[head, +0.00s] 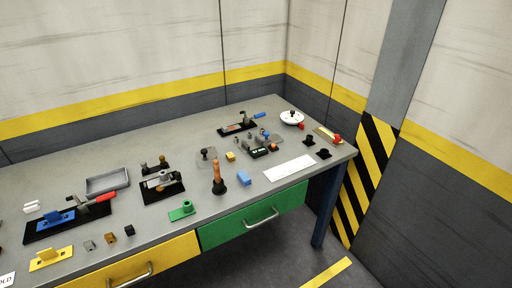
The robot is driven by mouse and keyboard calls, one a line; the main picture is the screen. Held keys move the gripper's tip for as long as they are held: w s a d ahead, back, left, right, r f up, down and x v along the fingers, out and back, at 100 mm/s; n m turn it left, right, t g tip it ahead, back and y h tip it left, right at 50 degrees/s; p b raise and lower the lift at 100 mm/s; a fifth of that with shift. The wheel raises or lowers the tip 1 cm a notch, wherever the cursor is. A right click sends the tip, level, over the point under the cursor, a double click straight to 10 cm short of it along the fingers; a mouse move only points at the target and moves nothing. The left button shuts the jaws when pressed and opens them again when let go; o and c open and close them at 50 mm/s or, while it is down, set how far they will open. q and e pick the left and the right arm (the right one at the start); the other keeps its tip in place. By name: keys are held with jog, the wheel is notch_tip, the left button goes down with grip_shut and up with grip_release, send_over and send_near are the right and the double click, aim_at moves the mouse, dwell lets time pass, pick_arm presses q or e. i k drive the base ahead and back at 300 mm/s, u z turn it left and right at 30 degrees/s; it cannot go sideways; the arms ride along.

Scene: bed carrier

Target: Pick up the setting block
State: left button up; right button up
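No object here carries a readable label as the setting block, so I cannot tell which one it is. A blue block (243,178) lies near the front edge of the grey workbench (150,141). A small yellow block (230,156) sits behind it. Three small blocks stand apart at the left front: a grey one (90,245), a brown one (110,238) and a black one (129,230). A green piece with an upright knob (183,211) and a yellow bracket (51,257) are also near the front. Neither of my grippers is in view.
Clamp fixtures (160,184) and a grey tray (108,181) stand on the left half. An orange-handled tool (217,179) stands upright mid-bench. A white sheet (290,168) lies at right. The back left of the bench is clear. Yellow and green drawers (250,215) are below.

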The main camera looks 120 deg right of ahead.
aim_at(230, 157)
jog(key=k, duration=1.85)
jog(key=z, duration=1.4)
